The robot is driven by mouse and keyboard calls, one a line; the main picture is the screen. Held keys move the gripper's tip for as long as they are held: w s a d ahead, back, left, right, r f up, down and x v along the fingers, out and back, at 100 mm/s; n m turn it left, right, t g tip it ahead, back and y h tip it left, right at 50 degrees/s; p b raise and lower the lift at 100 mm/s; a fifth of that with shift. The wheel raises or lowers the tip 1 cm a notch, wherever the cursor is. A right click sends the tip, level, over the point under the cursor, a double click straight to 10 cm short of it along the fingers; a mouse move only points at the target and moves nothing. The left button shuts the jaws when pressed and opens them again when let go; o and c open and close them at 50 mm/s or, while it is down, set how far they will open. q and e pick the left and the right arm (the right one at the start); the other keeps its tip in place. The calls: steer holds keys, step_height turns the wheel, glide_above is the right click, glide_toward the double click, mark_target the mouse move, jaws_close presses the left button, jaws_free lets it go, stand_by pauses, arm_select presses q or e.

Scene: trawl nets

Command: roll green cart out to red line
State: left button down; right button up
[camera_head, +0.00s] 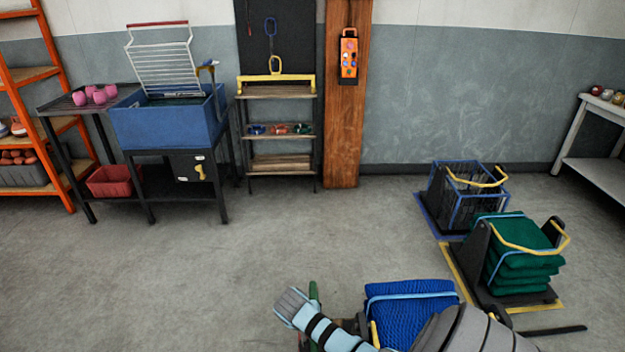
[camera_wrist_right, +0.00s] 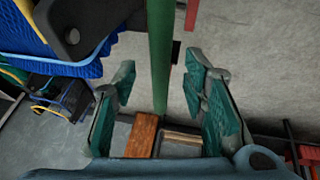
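The green cart shows only in part: a green upright (camera_head: 314,291) stands behind my right gripper (camera_head: 291,305) at the bottom of the head view. In the wrist view its green bar (camera_wrist_right: 161,60) passes between the fingers of my right gripper (camera_wrist_right: 160,85), with gaps on both sides. That gripper is open. A blue net bundle (camera_head: 405,312) with a light blue strap lies beside my right arm; I cannot tell what bears it. A short red strip (camera_wrist_right: 190,15) shows in the wrist view; I cannot tell whether it is the red line. My left gripper is out of view.
A rack of green nets (camera_head: 520,272) and a blue-framed crate (camera_head: 460,200) stand at the right. A blue tub (camera_head: 165,125) on a stand, a wooden shelf (camera_head: 278,130) and a post with an orange pendant (camera_head: 348,57) line the wall. The middle floor is clear.

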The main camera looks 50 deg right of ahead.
steer(key=b+x, duration=0.1)
steer(key=x, duration=0.2)
steer(key=shift+f, duration=0.15)
steer(key=shift+c, duration=0.5)
jaws_close()
